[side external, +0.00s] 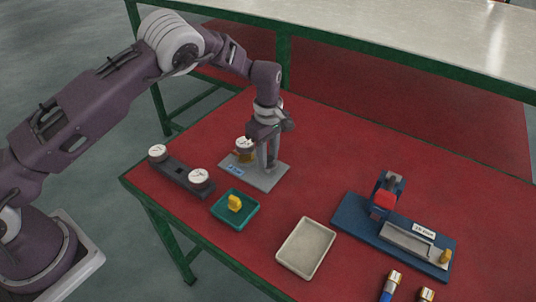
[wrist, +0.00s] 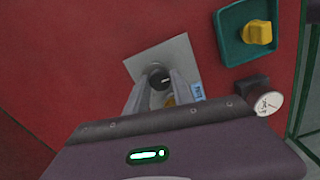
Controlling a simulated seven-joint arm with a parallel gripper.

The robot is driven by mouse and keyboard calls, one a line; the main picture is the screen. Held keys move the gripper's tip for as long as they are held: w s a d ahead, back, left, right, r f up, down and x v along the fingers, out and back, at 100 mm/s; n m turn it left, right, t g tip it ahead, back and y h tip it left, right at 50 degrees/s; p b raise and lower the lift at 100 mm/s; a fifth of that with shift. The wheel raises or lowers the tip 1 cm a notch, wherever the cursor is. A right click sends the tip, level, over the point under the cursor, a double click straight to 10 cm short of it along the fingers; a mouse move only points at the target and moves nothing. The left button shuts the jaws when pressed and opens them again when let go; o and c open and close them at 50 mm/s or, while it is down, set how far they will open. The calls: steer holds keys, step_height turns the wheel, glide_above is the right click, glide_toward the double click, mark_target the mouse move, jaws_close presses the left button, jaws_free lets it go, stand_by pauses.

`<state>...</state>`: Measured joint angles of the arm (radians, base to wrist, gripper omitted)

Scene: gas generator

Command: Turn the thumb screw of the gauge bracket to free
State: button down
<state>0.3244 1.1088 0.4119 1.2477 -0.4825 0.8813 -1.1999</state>
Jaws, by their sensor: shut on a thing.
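The gauge bracket is a grey plate (side external: 266,179) with a blue label on the red table; it also shows in the wrist view (wrist: 179,51). A white-faced gauge (side external: 244,143) stands at its left side, with a yellow part beneath. The thumb screw (wrist: 159,78) is a dark round knob with a pale mark, seen between my fingertips in the wrist view. My gripper (side external: 269,164) points down over the plate and is shut on the thumb screw. In the side view the fingers hide the screw. How far it is turned I cannot tell.
A dark rack (side external: 180,174) with two gauges lies left of the bracket. A green tray (side external: 222,213) holding a yellow knob (side external: 234,203) and an empty beige tray (side external: 292,269) are in front. A blue fixture (side external: 345,222) and two short cylinders stand right. Red table beyond is clear.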

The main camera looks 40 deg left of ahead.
mark_target(268, 158)
steer(key=shift+r, duration=0.1)
steer(key=c, duration=1.1)
jaws_free()
step_height(268, 158, up, 7)
